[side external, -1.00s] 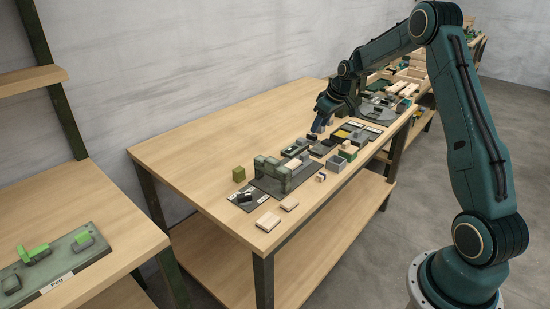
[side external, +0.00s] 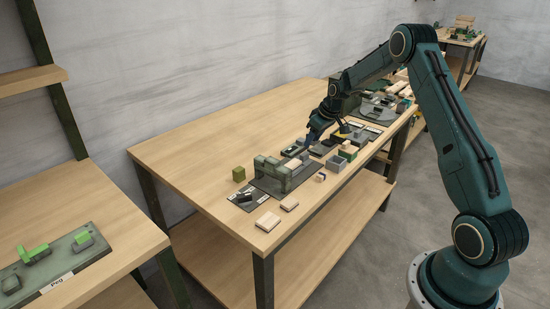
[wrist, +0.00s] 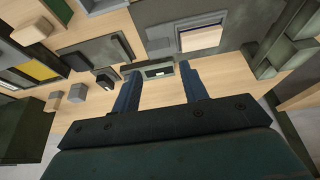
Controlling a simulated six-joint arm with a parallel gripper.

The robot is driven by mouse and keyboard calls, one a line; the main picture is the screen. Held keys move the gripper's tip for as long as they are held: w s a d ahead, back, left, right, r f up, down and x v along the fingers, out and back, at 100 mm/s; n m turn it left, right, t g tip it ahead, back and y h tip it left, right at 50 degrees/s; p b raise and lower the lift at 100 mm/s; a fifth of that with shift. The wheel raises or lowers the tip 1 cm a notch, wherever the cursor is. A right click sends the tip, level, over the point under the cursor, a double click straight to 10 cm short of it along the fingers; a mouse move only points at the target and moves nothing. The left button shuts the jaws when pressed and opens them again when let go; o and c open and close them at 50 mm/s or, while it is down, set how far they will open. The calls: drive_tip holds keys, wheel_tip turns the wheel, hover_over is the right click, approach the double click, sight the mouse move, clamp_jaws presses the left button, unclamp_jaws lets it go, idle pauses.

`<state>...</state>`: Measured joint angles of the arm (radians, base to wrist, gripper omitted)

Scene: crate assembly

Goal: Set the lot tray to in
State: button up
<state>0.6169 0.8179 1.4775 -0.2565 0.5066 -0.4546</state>
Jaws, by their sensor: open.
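What looks like the lot tray (wrist: 182,52) is a dark grey piece with a pale block (wrist: 200,39) in it, near the top of the wrist view. A small grey bar with a white mark (wrist: 151,71) is at its near side, between my fingertips. I cannot tell whether the bar is part of the tray. My gripper (wrist: 157,74) is open, its two blue fingers on either side of the bar; contact cannot be told. In the side view my gripper (side external: 309,140) is low over the table's parts, and it hides what lies under it.
A green-grey stepped block (side external: 284,175) stands near the front of the table (side external: 215,135). Grey open boxes (side external: 335,164) stand to the right. The table's back left is clear.

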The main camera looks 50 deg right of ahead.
sight(305, 154)
drive_tip(key=shift+x, duration=3.7)
drive_tip(key=shift+c, duration=0.2)
